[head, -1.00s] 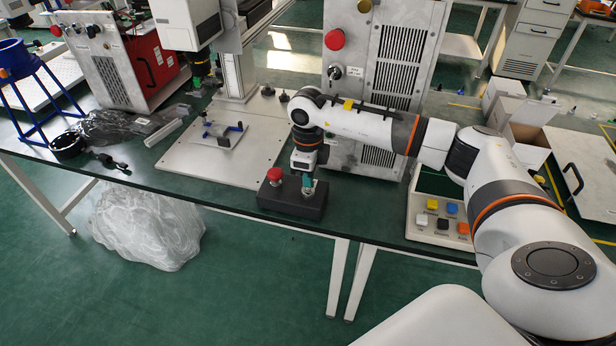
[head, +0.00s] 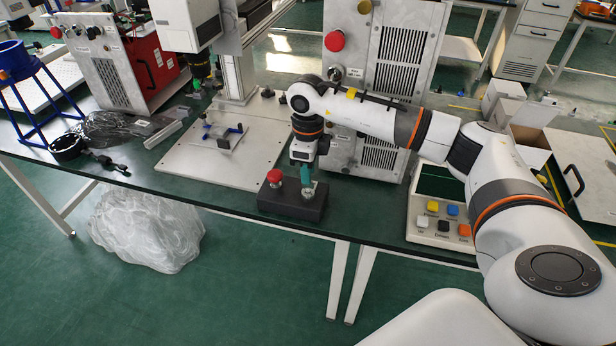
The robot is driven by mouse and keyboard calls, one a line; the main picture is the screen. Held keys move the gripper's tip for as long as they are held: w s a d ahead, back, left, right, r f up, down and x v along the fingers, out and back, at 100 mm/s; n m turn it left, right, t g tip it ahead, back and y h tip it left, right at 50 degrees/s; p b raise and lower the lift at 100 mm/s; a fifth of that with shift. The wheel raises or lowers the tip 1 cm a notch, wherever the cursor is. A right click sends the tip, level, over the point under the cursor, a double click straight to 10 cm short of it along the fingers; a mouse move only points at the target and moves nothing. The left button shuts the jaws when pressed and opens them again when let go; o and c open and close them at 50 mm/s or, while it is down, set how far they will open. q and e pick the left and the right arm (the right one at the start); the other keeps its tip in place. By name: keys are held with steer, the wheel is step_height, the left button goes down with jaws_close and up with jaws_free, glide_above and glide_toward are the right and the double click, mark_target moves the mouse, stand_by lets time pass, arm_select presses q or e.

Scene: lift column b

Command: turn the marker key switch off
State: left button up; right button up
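A black switch box (head: 280,204) stands near the table's front edge, with a red push button on its left. A small silver key switch (head: 308,193) sits on the right of its top. My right gripper (head: 306,181) points down just above this switch. A teal piece shows at its lower end, close to the switch. It is too small to tell whether it touches the switch or whether the fingers are open or shut. The key's angle and any marker label cannot be made out. My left gripper is not in view.
A grey cabinet (head: 390,75) behind my arm carries another red button (head: 334,41) and a black knob (head: 335,73). A button panel (head: 424,232) lies to the right. A pale base plate (head: 205,165) lies to the left. Table in front of the plate is clear.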

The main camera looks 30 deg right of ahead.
step_height(320, 180, up, 9)
steer(key=shift+b, duration=0.4)
